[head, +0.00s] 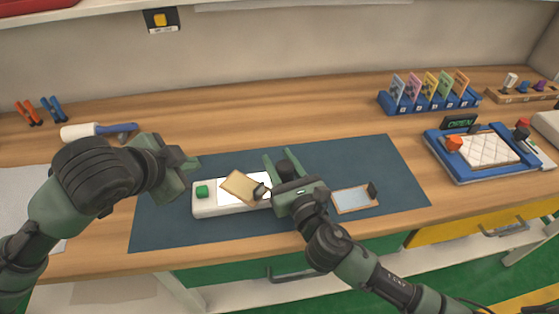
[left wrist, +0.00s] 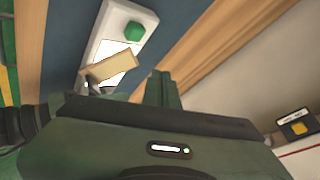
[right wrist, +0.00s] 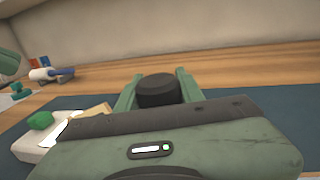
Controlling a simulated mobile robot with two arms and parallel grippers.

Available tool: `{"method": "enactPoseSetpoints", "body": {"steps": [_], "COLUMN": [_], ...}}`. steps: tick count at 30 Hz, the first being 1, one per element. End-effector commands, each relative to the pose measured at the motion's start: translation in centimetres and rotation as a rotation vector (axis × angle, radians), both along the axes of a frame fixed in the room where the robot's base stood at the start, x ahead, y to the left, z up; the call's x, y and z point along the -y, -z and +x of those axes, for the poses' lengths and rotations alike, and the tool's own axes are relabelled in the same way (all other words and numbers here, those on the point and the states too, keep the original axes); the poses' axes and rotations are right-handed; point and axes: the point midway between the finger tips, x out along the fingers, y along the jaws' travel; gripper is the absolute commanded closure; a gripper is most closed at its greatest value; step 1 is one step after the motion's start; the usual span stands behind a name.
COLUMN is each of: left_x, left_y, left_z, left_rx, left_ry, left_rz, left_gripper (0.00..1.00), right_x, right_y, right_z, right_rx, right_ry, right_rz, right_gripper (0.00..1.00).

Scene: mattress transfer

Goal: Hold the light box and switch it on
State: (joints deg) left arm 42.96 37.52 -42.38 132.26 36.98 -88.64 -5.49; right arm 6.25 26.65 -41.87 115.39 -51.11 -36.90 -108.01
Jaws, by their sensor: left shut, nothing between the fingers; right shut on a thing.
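The light box (head: 205,210) is a long white box lying on the dark blue mat, with a bright white panel on top and a green button (head: 202,191) at its left end. I cannot tell whether the panel is lit. My right gripper (head: 283,160) is shut on a black round knob (right wrist: 157,90) by the box's right end, which the gripper hides. I cannot tell whether the knob belongs to the box. My left gripper (head: 190,166) is shut and empty, above and left of the green button, which also shows in the left wrist view (left wrist: 135,32).
A tan plate (head: 238,186) lies slanted over the panel. A framed plate (head: 352,200) lies on the mat (head: 395,170) to the right. A white-and-blue tool (head: 98,130) is behind my left arm. A blue card rack (head: 430,102) and blue tray (head: 490,175) stand right.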

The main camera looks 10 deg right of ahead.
Motion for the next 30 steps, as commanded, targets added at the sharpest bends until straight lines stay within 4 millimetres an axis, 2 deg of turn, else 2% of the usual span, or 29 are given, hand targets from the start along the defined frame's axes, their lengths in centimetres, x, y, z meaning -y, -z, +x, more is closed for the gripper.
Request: {"method": "enactPoseSetpoints", "body": {"steps": [8,9,11,12,23,26,30], "left_x": [0.0,0.0,0.0,0.0,0.0,0.0,0.0], "left_y": [-0.4,-0.4,-0.3,-0.3,-0.3,-0.3,-0.3], "left_z": [0.0,0.0,0.0,0.0,0.0,0.0,0.0], "left_rx": [0.000,0.000,0.000,0.000,0.000,0.000,0.000], "left_ry": [0.001,0.001,0.001,0.001,0.000,0.000,0.000], "left_rz": [-0.001,-0.001,-0.001,-0.001,0.000,0.000,0.000], "left_gripper": [1.00,1.00,1.00,1.00,1.00,1.00,1.00], "right_x": [0.0,0.0,0.0,0.0,0.1,0.3,0.9], "right_y": [-0.2,-0.2,-0.2,-0.2,0.0,0.1,0.2], "right_z": [0.0,0.0,0.0,0.0,-0.4,-1.5,-4.2], "right_rx": [0.002,0.002,0.002,0.002,0.000,-0.001,-0.004], "right_ry": [-0.001,-0.001,0.000,0.000,-0.001,-0.001,-0.001], "right_rz": [0.003,0.003,0.003,0.003,0.000,0.000,-0.001], "right_gripper": [1.00,0.57,0.41,0.37,0.37,0.37,0.37]}}
